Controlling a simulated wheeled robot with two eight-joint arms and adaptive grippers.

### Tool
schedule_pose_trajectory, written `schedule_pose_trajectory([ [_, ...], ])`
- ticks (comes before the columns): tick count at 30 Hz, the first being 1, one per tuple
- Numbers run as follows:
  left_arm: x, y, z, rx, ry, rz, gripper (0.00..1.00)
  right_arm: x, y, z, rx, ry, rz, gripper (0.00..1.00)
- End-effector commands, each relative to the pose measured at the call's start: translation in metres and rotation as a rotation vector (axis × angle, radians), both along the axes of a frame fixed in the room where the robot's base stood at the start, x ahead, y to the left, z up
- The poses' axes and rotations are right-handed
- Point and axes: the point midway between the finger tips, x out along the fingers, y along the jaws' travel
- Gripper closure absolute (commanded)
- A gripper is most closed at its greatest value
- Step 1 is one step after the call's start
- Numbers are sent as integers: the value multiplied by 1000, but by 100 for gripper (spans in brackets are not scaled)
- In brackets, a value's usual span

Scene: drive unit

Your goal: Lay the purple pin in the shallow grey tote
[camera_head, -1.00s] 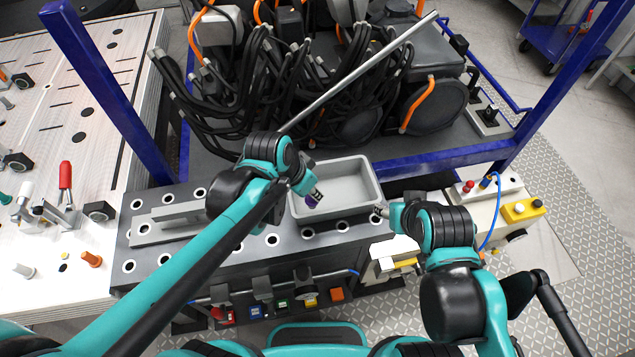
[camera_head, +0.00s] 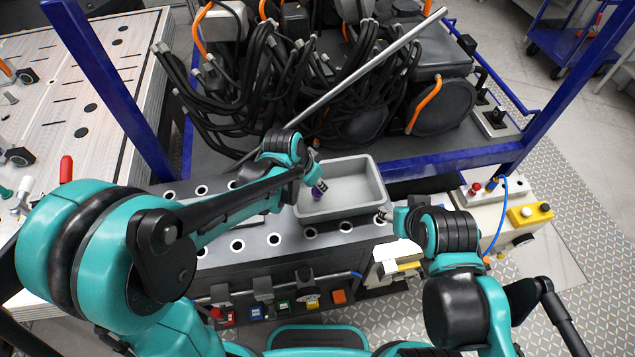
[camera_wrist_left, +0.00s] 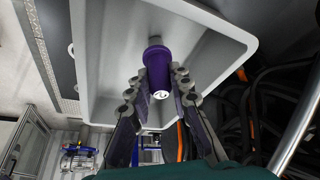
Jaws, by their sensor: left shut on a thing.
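The purple pin (camera_wrist_left: 158,72) is between the fingers of my left gripper (camera_wrist_left: 160,90), which is shut on it. In the left wrist view the pin's flanged head points toward the tote floor. The shallow grey tote (camera_head: 372,170) stands on the dark bench top. In the head view my left gripper (camera_head: 319,189) and the pin (camera_head: 318,193) are over the tote's left part; I cannot tell whether the pin touches the floor. My right gripper (camera_head: 384,213) is near the tote's front right corner, apart from the pin; its finger opening is too small to tell.
The dark bench top (camera_head: 220,253) has rows of white-rimmed holes. Blue frame posts (camera_head: 110,90) and a blue rail (camera_head: 430,163) stand around the black cables and drive unit behind. A yellow button box (camera_head: 530,214) is at the right. The tote's right half is empty.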

Motion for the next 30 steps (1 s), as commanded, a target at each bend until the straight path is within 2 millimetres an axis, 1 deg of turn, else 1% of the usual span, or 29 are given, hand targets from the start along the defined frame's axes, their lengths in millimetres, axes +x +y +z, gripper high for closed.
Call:
schedule_pose_trajectory([
  [5, 0, 0, -4, 0, 0, 0, 100, 0, 0, -4, 0, 0, 0, 53],
  [6, 0, 0, -4, 0, 0, 0, 72, 0, 0, -4, 0, 0, 0, 53],
  [7, 0, 0, -3, 0, 0, 0, 65, 0, 0, -3, 0, 0, 0, 53],
  [8, 0, 0, -3, 0, 0, 0, 60, 0, 0, -3, 0, 0, 0, 53],
  [17, 0, 0, -2, 0, 0, 0, 60, 0, 0, -2, 0, 0, 0, 53],
  [20, -1, 1, 4, 0, 0, 0, 60, 0, 0, 2, 0, 0, 0, 53],
  [23, -5, 5, 18, 0, 0, 1, 60, 0, 0, 5, 0, 0, 0, 53],
  [30, -20, 20, 69, -1, 1, 2, 60, 0, 0, 17, 0, 0, 0, 53],
])
